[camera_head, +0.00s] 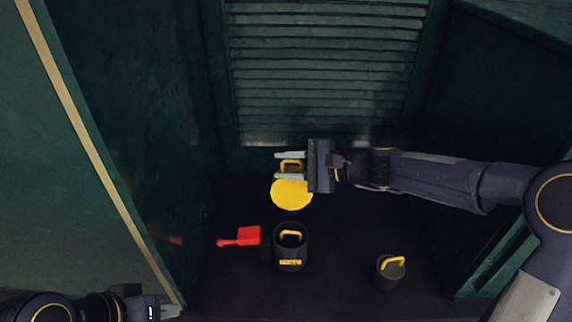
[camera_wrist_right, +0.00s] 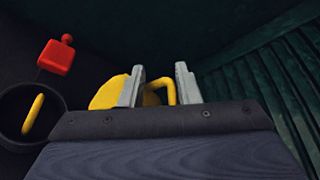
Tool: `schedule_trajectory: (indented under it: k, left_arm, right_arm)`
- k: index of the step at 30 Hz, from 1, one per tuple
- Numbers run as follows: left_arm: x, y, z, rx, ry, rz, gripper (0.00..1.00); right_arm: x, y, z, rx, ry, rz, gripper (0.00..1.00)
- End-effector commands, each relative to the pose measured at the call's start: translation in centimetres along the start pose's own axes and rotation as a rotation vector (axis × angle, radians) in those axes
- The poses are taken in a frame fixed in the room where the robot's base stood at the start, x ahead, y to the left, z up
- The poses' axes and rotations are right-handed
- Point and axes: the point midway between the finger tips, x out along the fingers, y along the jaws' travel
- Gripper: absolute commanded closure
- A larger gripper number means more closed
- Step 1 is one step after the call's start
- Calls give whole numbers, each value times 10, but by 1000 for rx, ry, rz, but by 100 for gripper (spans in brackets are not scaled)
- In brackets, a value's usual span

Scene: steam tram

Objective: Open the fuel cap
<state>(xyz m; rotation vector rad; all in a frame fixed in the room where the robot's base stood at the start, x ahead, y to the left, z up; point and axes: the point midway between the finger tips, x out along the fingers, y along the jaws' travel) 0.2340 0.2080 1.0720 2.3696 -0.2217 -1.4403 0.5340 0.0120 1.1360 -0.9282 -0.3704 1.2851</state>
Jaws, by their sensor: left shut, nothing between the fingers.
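The fuel cap appears to be the round yellow lid (camera_head: 291,194) with a yellow loop handle (camera_head: 291,163), near the foot of the slatted wall. It also shows in the right wrist view (camera_wrist_right: 107,94), partly hidden by a finger. My right gripper (camera_head: 290,166) is open over the lid, its two grey fingers apart. The handle (camera_wrist_right: 170,90) shows between and behind the fingers in the right wrist view. I cannot tell whether a finger touches it. My left gripper (camera_head: 171,310) is shut and empty at the lower left, away from the lid.
A dark bucket with a yellow label (camera_head: 290,264) stands in front of the lid. A dark canister with a yellow handle (camera_head: 389,274) stands at the right. Green walls enclose both sides; the slatted wall (camera_head: 325,80) closes the back.

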Motion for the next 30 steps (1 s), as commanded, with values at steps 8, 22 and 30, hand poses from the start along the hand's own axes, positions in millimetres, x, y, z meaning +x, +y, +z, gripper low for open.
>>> schedule_trajectory:
  k: [8,22,30]
  left_arm:
    - [10,-4,5,0,0,0,100]
    - [12,-6,6,0,0,0,100]
    - [11,-5,6,0,0,0,100]
  right_arm:
    - [-48,3,-8,3,21,-3,69]
    - [-76,0,-2,2,8,-3,69]
    - [-78,4,4,-58,18,62,97]
